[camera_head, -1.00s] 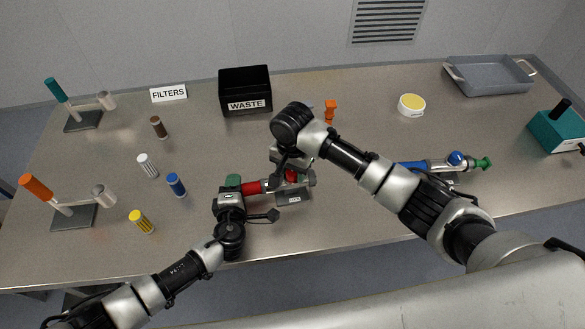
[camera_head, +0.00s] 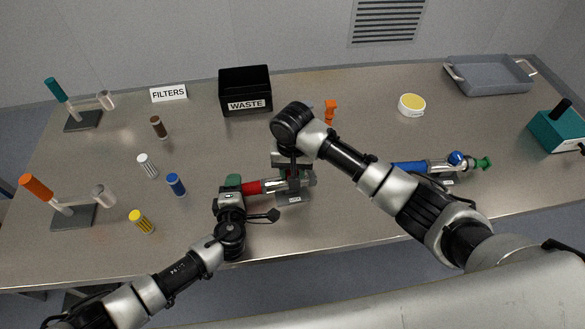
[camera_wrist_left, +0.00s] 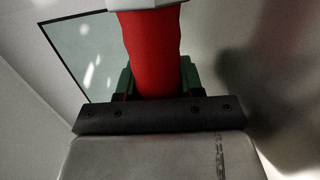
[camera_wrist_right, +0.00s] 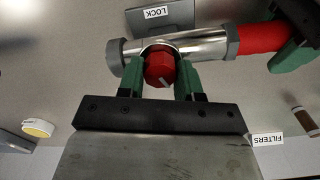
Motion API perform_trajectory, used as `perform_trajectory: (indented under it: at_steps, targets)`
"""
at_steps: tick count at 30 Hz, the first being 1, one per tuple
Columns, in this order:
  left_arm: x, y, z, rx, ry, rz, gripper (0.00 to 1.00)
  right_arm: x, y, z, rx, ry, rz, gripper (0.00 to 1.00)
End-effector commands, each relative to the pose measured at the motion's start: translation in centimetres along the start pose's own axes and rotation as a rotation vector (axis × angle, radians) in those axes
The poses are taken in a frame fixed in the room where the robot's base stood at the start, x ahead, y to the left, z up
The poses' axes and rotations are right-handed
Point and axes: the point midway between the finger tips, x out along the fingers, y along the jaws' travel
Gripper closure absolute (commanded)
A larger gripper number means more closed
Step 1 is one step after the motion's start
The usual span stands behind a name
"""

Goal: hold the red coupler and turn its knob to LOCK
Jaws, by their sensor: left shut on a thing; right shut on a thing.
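The red coupler (camera_head: 253,188) lies across a small stand with a LOCK plate (camera_head: 294,198) near the table's front edge. It has a red sleeve and a metal body. My left gripper (camera_head: 236,188) is shut on the red sleeve at its left end; the left wrist view shows the sleeve (camera_wrist_left: 152,50) between green fingers. My right gripper (camera_wrist_right: 162,75) is shut on the coupler's red knob (camera_wrist_right: 158,70) from above, green fingers on both sides. A pale mark shows on the knob. In the head view my right gripper hides most of the knob.
A blue coupler (camera_head: 410,167) lies to the right, partly behind my right arm. A black WASTE bin (camera_head: 245,84) stands behind. A grey tray (camera_head: 490,75) is far right.

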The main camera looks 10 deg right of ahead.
Motion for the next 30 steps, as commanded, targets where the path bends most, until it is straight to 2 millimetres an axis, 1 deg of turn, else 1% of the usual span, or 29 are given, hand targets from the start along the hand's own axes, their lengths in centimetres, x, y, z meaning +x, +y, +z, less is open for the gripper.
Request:
perform_trajectory:
  at_steps: [30]
  targets:
    - [-0.07, -0.18, 0.06, 0.003, -0.002, -0.003, 0.97, -0.02, -0.07, 0.02, -0.967, 0.0, 0.003, 0.89]
